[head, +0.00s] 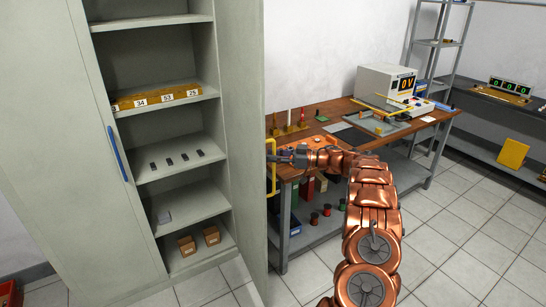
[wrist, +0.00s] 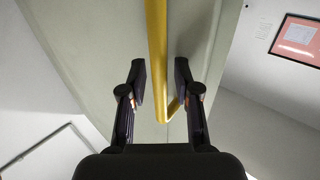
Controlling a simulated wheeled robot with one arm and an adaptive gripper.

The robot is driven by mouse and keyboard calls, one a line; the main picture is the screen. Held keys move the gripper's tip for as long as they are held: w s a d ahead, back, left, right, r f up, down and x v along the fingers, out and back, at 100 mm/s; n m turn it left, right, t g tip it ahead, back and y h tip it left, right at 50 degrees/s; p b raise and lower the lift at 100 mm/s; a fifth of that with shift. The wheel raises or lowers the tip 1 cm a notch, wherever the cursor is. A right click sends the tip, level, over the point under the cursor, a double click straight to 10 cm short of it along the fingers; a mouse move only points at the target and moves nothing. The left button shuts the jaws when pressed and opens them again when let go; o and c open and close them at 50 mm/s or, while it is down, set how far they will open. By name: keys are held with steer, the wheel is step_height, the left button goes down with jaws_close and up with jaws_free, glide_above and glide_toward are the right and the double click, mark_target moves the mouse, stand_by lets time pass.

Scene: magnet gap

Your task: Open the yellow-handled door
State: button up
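The yellow handle (head: 271,168) is an upright bar on the outer face of a grey cabinet door (head: 243,130). This door stands swung out from the cabinet, and the shelves inside show. My gripper (head: 287,155) is beside the handle on its right in the head view. In the wrist view, the yellow handle (wrist: 156,50) runs between the two dark fingers of my gripper (wrist: 160,80). The fingers are apart, with a gap on both sides of the bar. Whether the bar lies fully between the fingertips or just beyond them is hard to tell.
A shut cabinet door with a blue handle (head: 118,152) is on the left. A wooden workbench (head: 330,112) with instruments stands behind and right of my arm, close to the gripper. A metal shelf rack (head: 440,42) is farther back. Tiled floor (head: 460,240) is clear at the right.

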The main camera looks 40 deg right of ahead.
stand_by(0.3)
steer(key=v, duration=1.2)
